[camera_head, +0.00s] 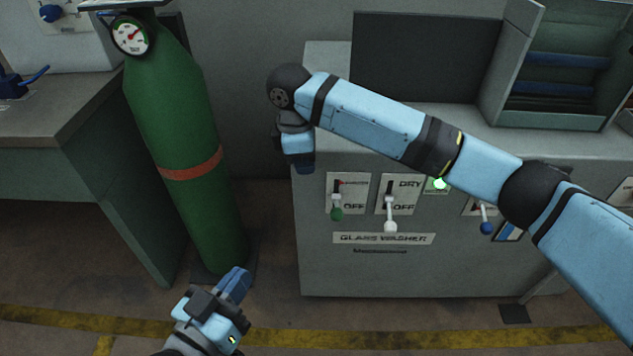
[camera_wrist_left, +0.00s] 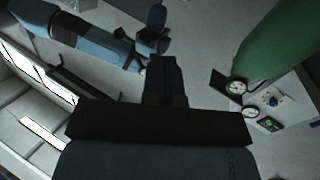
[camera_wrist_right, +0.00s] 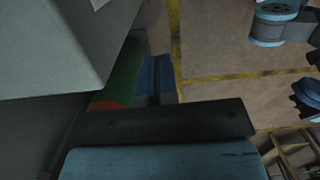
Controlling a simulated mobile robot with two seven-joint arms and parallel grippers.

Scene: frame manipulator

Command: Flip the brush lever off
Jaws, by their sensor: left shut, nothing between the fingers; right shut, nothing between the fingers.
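The glass washer's front panel carries a green-knobbed lever (camera_head: 337,214), a white-knobbed lever (camera_head: 390,225) and a blue-knobbed lever (camera_head: 486,227). All three knobs hang down. The white one's plate reads DRY and OFF; the green one's reads OFF, with its upper word too small to read. The blue one's plate is partly hidden by my right arm, so I cannot tell which is the brush lever. My right gripper (camera_head: 304,168) is shut and empty, pointing down, left of the green-knobbed lever. My left gripper (camera_head: 238,283) is shut and empty, low before the green cylinder.
A green gas cylinder (camera_head: 175,120) with a gauge stands left of the washer (camera_head: 390,275). A grey table (camera_head: 75,115) is at far left. A small lit green indicator (camera_head: 440,184) sits beside the DRY plate. My right forearm crosses in front of the panel's upper right.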

